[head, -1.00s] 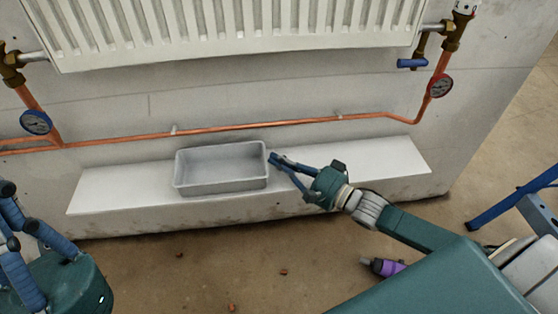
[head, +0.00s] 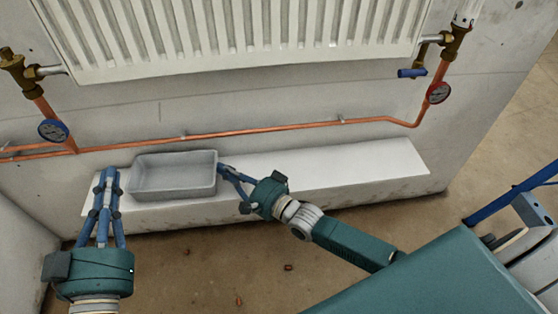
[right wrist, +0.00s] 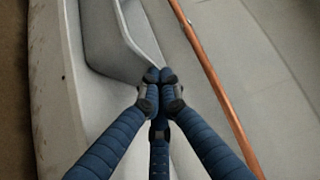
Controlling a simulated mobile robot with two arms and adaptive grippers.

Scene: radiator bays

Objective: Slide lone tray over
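A grey rectangular open tray (head: 173,190) stands upright and empty on the white ledge (head: 310,163), near its left end. My right gripper (head: 222,170) is at the tray's right side, its fingertips against or very close to the wall. In the right wrist view its fingertips (right wrist: 161,76) meet, with the tray wall (right wrist: 115,50) just ahead of them; nothing shows between them. My left gripper (head: 108,178) stands at the ledge's left end, left of the tray with a small gap. Its fingers point away from me and look empty; their spread is unclear.
A copper pipe (head: 260,132) runs along the wall behind the ledge, below the white radiator (head: 240,30). A blue gauge (head: 53,131) and a red gauge (head: 438,92) hang at its ends. A side wall (head: 25,255) stands at left. The ledge right of my right gripper is clear.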

